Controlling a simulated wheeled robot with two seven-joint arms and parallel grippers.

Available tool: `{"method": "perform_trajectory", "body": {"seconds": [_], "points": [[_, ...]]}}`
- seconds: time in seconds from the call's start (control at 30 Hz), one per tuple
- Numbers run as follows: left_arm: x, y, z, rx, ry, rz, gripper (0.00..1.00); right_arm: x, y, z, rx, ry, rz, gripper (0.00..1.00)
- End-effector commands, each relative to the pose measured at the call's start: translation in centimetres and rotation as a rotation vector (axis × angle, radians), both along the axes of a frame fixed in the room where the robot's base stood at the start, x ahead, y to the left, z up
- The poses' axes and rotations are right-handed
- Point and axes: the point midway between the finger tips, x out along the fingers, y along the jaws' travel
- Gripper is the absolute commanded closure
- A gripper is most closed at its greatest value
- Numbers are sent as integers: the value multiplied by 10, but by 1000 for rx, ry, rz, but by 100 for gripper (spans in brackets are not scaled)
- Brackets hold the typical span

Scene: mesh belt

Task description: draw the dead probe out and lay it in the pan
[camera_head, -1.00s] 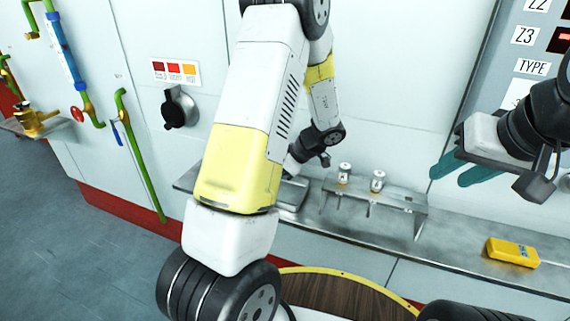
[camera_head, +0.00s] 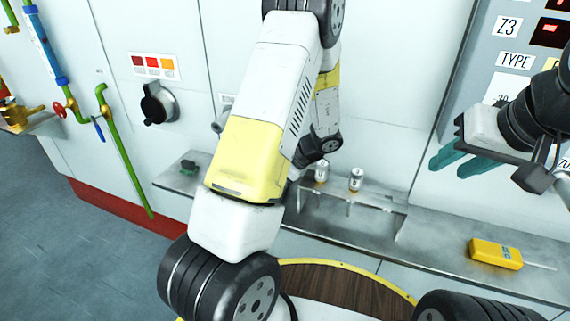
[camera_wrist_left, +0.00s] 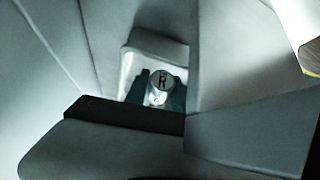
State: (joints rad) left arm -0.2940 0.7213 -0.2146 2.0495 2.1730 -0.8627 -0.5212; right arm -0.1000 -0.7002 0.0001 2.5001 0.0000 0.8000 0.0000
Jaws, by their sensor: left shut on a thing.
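In the left wrist view my left gripper (camera_wrist_left: 158,92) has its dark teal fingers shut around a round silver probe head (camera_wrist_left: 161,80) marked R. The probe's length below the head is hidden, so I cannot tell how far it is out. In the head view my left forearm covers this gripper. My right gripper (camera_head: 462,158) is at the right, empty, its teal fingers apart. I cannot make out the pan clearly; my left arm covers that part of the shelf.
A metal rack (camera_head: 375,200) holds two silver-capped cylinders (camera_head: 320,171). A yellow meter (camera_head: 496,253) lies on the steel shelf (camera_head: 440,240) at right. A black knob (camera_head: 158,103) and green pipes (camera_head: 121,150) are on the left.

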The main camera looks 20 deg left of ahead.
Motion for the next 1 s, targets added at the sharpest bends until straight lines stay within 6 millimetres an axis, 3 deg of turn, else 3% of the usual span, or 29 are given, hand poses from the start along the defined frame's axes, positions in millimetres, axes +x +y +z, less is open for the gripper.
{"method": "perform_trajectory", "body": {"seconds": [0.37, 0.4, 0.5, 0.83, 1.0], "points": [[0, 0, -3, 1, 0, 0, 100, 0, 0, 0, 0, 0, 0, 64], [0, 0, -3, 0, 0, 0, 64, 0, 0, 0, 0, 0, 0, 64], [0, 0, -3, 0, 0, 0, 44, 0, 0, 0, 0, 0, 0, 64], [0, 0, -2, 0, 0, 0, 44, 0, 0, 0, 0, 0, 0, 64], [0, 0, 11, -1, -3, 2, 44, 0, 0, 0, 0, 0, 0, 64]]}}
